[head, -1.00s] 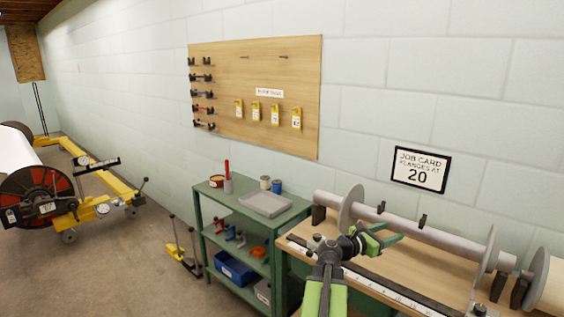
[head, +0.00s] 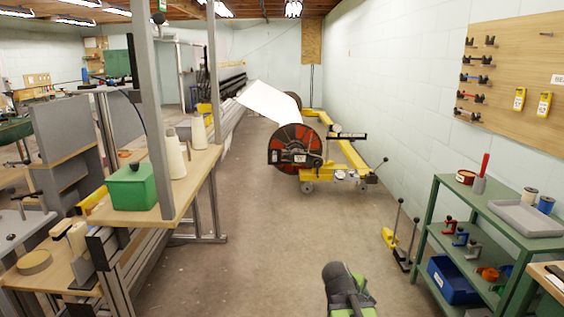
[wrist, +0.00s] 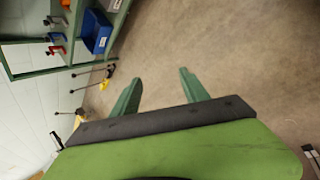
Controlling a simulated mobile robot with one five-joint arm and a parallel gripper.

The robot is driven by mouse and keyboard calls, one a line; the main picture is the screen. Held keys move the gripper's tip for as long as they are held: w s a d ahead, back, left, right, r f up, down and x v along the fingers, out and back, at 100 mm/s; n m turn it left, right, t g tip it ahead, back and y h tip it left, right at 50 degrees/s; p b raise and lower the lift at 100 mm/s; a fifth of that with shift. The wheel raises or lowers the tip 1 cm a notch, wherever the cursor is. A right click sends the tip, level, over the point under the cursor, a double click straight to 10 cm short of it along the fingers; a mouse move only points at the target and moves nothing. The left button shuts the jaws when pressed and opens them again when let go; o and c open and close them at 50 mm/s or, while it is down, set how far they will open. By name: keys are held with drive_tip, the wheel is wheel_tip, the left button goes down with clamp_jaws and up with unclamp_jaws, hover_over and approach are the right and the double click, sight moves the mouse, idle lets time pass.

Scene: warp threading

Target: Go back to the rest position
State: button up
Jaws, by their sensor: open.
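My gripper (wrist: 160,92) shows in the wrist view with its two green fingers spread apart and nothing between them. Bare concrete floor lies beyond the fingers. In the head view only a dark and green part of my arm shows at the bottom, right of the middle; the fingertips cannot be seen there.
A green shelf cart (head: 478,205) stands at the right, with a blue bin (head: 452,281) on its lower shelf. A yellow-framed beam trolley (head: 345,160) stands ahead. A workbench (head: 200,175) with cones and a green box (head: 139,187) is at the left. The middle floor is clear.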

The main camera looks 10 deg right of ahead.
drive_tip(key=s+a+f+m+g+y, duration=0.25)
drive_tip(key=s+a+m, duration=0.2)
drive_tip(key=a, duration=0.35)
drive_tip(key=s+a+f+m+g+y, duration=0.1)
drive_tip(key=s+a+f+m+y, duration=0.15)
drive_tip(key=a+m+y, duration=0.35)
wheel_tip(320, 180, up, 25)
drive_tip(key=a+h+p, duration=0.1)
drive_tip(key=h+p, duration=0.1)
drive_tip(key=p, duration=2.3)
drive_tip(key=shift+r+n, duration=0.15)
drive_tip(key=shift+n, duration=0.2)
drive_tip(key=shift+h, duration=0.25)
